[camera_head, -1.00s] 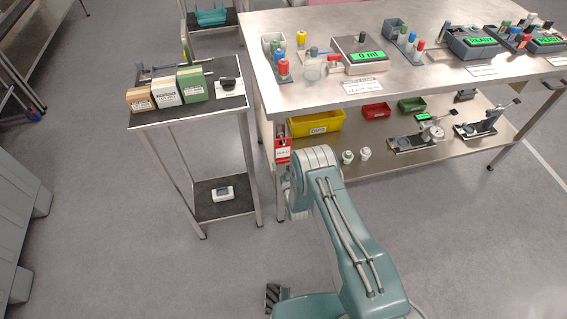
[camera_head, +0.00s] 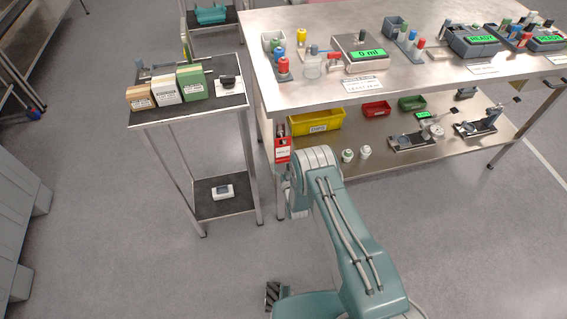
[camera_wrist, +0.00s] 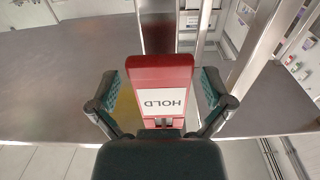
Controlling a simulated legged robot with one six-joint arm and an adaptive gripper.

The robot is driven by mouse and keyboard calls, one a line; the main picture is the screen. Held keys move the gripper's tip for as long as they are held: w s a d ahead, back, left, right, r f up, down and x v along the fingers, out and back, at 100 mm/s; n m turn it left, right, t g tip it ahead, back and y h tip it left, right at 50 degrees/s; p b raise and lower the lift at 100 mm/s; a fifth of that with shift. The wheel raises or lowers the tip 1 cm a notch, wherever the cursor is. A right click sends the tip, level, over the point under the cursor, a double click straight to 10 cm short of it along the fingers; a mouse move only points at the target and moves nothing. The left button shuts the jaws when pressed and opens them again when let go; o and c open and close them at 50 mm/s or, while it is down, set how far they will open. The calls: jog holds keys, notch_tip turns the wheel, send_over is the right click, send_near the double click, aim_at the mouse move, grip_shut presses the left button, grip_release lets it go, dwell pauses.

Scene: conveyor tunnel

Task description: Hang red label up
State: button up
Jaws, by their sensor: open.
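A red label (camera_wrist: 160,72) with a white panel reading HOLD, upside down in the wrist view, lies between the fingers of my gripper (camera_wrist: 162,85). My gripper is open, with a finger on each side of the label and a visible gap to each. In the head view, a red piece with a white face (camera_head: 282,150) is at the left front corner of the steel bench, at lower shelf level. It looks like the same label, but its wording is too small to read there. My gripper itself is hidden behind my arm in the head view.
The steel bench (camera_head: 300,84) has a lower shelf with a yellow bin (camera_head: 316,121) and two small white bottles near my arm. A small side table (camera_head: 190,112) with several boxes stands to the left. Open floor lies in front of it.

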jog(key=v, duration=1.2)
jog(key=shift+f, duration=0.2)
dwell(0.4)
